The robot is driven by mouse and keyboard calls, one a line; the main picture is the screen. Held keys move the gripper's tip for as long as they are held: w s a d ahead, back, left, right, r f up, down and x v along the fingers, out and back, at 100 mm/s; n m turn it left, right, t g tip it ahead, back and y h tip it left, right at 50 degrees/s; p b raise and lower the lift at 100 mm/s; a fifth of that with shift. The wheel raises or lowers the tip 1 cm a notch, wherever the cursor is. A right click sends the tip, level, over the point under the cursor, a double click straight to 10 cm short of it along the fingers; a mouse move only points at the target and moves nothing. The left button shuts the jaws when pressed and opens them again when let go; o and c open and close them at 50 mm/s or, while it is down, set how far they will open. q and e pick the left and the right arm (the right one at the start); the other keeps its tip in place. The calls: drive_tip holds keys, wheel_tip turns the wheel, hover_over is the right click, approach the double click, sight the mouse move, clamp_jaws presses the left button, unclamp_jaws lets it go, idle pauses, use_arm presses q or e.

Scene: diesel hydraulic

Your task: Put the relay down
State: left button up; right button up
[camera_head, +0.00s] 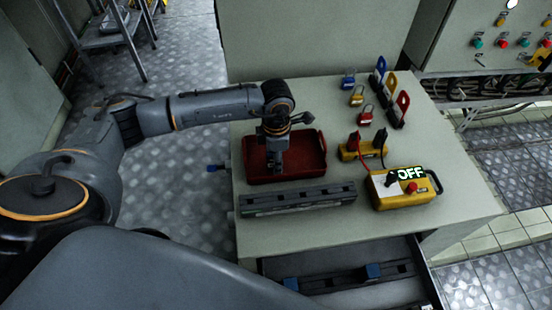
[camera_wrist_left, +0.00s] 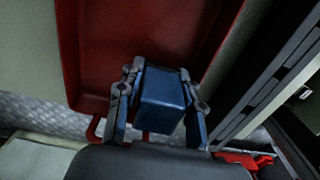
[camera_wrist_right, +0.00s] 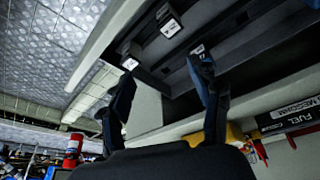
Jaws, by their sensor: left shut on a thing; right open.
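A blue block-shaped relay (camera_wrist_left: 162,100) sits between the two fingers of my left gripper (camera_wrist_left: 160,84), which is shut on it. In the head view my left gripper (camera_head: 275,166) points down over the red tray (camera_head: 314,143) on the bench. The tray also fills much of the left wrist view (camera_wrist_left: 138,38), behind the relay. Whether the relay touches the tray floor I cannot tell. In the head view the relay is hidden by the gripper. My right gripper (camera_wrist_right: 164,72) is open and empty, seen only in the right wrist view.
A grey rail (camera_head: 298,201) lies in front of the tray. A yellow tester (camera_head: 402,193) reading OFF, a yellow block (camera_head: 362,150) with leads, and coloured padlocks (camera_head: 356,97) stand to the right.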

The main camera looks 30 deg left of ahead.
use_arm(q)
drive_tip(key=o, duration=0.9)
drive_tip(key=shift+f, duration=0.1)
use_arm(e)
drive_tip(key=shift+w, duration=0.15)
use_arm(q)
drive_tip(key=shift+r, duration=0.35)
wheel_tip(320, 180, up, 6)
drive_tip(key=shift+r+p, duration=0.25)
drive_tip(key=shift+p, duration=0.6)
wheel_tip(320, 180, up, 4)
drive_tip(key=shift+p, duration=0.3)
drive_tip(key=shift+r, duration=0.6)
use_arm(e)
drive_tip(key=shift+x, duration=0.95)
drive_tip(key=shift+a, duration=0.1)
